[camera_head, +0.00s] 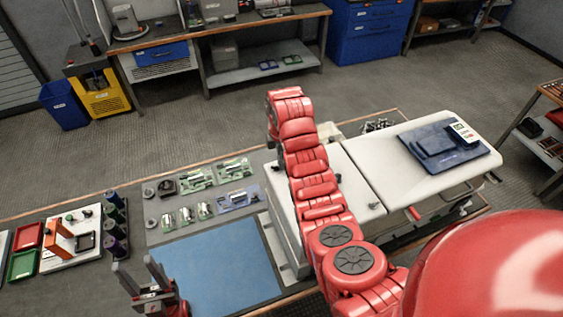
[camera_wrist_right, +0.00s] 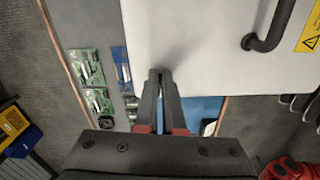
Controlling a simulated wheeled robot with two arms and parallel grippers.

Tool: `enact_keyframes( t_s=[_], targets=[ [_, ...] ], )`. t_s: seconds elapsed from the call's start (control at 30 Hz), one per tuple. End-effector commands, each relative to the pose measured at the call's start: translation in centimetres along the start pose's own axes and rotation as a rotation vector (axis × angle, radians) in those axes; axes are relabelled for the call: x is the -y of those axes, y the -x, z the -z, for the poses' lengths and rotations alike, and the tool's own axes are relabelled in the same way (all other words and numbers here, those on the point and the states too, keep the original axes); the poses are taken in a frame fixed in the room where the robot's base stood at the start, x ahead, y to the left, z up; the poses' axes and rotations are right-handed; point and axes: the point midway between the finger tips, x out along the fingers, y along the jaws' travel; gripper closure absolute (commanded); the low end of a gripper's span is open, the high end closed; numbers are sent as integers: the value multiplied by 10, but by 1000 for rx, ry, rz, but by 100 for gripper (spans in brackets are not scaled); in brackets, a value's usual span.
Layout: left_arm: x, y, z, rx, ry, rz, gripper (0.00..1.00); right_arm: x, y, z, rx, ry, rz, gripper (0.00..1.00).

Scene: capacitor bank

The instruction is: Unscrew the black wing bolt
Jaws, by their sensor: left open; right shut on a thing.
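My right gripper (camera_wrist_right: 161,75) shows in the right wrist view with its dark fingers drawn together at the tips, over the edge of a white cover (camera_wrist_right: 200,45). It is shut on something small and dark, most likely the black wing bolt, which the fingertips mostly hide. In the head view my red right arm reaches over the white cabinet (camera_head: 344,180) and hides that gripper. Small dark knobs show on the cabinet top, one near its right front corner (camera_head: 374,205). My left gripper (camera_head: 137,266) is open and empty, low at the left, beside the blue mat.
The blue mat (camera_head: 215,270) is bare. Several green and blue circuit boards (camera_head: 197,180) lie behind it. Red and green bins (camera_head: 23,264) stand at left. A black handle (camera_wrist_right: 270,40) shows in the wrist view.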

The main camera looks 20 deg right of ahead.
Motion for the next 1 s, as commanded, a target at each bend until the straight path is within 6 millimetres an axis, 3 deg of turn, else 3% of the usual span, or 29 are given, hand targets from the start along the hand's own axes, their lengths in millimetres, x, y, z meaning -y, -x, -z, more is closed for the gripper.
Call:
enact_keyframes(
  t_s=[0.6, 0.8, 1.0],
  targets=[
    [0, 2, 0, 0, 0, 0, 50, 4, -5, 2, -3, 45, 15, 100],
    [0, 1, 0, 0, 0, 0, 50, 3, -4, 2, -3, 44, 11, 60],
    [0, 1, 0, 0, 0, 0, 50, 2, -2, 1, -2, 42, 8, 60]
  ],
)
